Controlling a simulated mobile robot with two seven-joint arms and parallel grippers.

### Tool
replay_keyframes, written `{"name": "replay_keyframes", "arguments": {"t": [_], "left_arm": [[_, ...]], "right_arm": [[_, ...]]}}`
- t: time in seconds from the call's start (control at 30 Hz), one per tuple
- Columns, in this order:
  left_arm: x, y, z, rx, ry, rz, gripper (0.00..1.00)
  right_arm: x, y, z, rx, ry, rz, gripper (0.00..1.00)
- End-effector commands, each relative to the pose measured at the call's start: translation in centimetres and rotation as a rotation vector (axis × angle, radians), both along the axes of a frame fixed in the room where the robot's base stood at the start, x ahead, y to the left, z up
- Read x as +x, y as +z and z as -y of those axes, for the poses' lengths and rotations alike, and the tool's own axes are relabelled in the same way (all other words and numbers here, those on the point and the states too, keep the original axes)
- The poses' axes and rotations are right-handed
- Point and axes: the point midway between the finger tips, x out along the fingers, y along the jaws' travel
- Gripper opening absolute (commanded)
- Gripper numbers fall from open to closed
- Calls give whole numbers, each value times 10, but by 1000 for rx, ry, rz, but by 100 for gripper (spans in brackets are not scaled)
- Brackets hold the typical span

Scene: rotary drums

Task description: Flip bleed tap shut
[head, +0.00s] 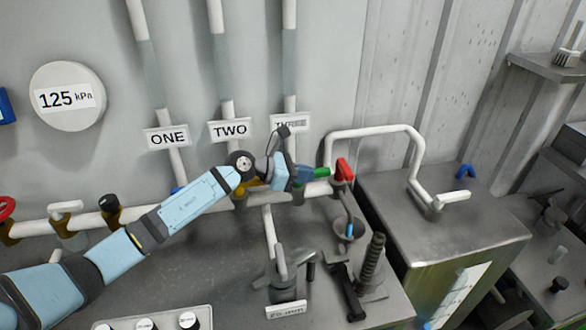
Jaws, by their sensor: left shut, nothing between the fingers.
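A small tap with a red handle (345,169) sits at the right end of the white horizontal pipe. I take it for the bleed tap; no label for it is readable. A thin spout (349,212) runs down below it to a small cup (349,230). My left gripper (318,173) reaches in from the left, just left of the red handle. It is shut and empty. A green piece shows at its tip, close to the handle; I cannot tell whether they touch. My gripper and wrist hide part of the pipe behind them. My right gripper is out of view.
Signs ONE (169,138), TWO (230,131) and a partly hidden THREE (290,122) hang on vertical pipes. A bent white pipe (372,130) arches right onto a metal box (470,230). A threaded post (374,262) and a black-handled clamp (348,290) stand below the tap.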

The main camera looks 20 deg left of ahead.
Motion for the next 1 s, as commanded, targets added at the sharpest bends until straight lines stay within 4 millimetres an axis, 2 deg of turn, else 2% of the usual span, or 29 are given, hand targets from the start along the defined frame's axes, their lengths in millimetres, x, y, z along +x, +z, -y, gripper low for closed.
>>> {"name": "replay_keyframes", "arguments": {"t": [0.03, 0.2, 0.4, 1.0], "left_arm": [[6, 0, 11, -3, 0, -1, 0], [24, -9, 37, -2, -1, 0, 0], [38, -10, 57, 0, 0, 0, 0], [43, -11, 67, 0, 3, 0, 0]], "right_arm": [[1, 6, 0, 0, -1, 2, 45], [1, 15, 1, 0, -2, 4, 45], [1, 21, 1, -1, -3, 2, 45], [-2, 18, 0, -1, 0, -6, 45]]}}
